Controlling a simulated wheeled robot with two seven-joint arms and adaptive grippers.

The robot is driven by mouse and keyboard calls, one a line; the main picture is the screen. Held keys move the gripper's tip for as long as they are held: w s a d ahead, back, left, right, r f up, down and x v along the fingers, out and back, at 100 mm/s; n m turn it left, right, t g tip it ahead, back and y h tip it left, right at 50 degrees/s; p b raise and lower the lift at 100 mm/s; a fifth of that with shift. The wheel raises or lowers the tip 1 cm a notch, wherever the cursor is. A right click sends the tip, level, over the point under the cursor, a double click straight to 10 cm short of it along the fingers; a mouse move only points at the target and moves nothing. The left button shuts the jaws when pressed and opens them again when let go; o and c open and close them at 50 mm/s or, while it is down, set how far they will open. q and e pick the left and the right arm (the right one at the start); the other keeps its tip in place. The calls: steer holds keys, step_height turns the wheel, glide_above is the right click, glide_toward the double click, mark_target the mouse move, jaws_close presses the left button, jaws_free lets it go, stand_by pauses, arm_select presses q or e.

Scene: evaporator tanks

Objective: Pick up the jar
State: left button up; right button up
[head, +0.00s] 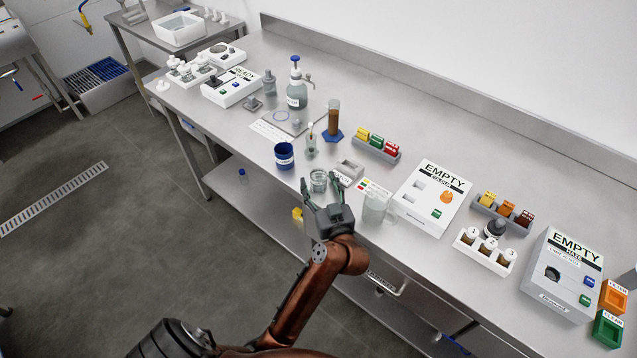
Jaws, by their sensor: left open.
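A small clear glass jar (318,178) stands near the front edge of the steel bench (270,128). My left gripper (322,190) reaches in from the front, with its two fingers apart. The jar shows between the fingertips, with one finger to each side. I cannot tell whether either finger touches the jar. The gripper's palm hides the bench just in front of the jar. My right gripper is not in view.
A clear beaker (374,208) stands close by on the right, and a grey holder (349,170) lies behind. A white box marked EMPTY (432,197) is farther right. The front edge is near.

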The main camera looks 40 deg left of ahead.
arm_select(q)
steer(key=shift+c, duration=0.7)
jaws_close()
steer(key=shift+r, duration=0.15)
